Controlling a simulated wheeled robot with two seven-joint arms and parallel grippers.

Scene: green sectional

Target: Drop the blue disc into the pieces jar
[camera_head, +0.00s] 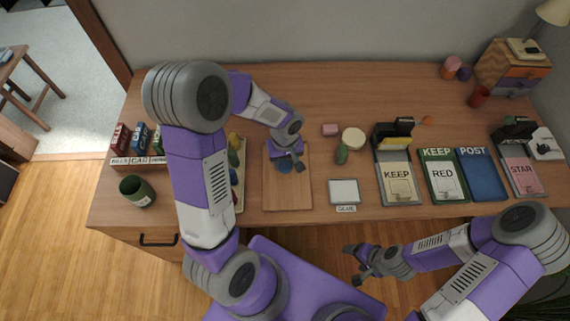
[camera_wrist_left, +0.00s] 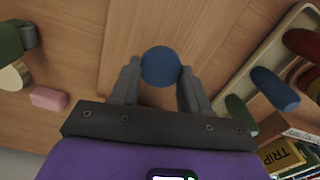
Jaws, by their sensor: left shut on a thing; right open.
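The blue disc (camera_head: 285,167) is between the fingertips of my left gripper (camera_head: 291,163), over the wooden board (camera_head: 288,199). In the left wrist view the disc (camera_wrist_left: 160,66) looks round, and my left gripper (camera_wrist_left: 160,88) is shut on it, a finger on each side. I cannot tell whether the disc is clear of the board. A green open-topped jar (camera_head: 137,191) with a small unreadable label stands at the desk's left front; it may be the pieces jar. My right gripper (camera_head: 358,264) is open and empty in front of the desk.
A tray of colored pieces (camera_head: 240,199) lies between the jar and the board, partly hidden by my left arm. Labelled books (camera_head: 138,140) stand behind the jar. A pink block (camera_head: 331,130), round lid (camera_head: 353,138) and notebooks (camera_head: 443,175) are to the right.

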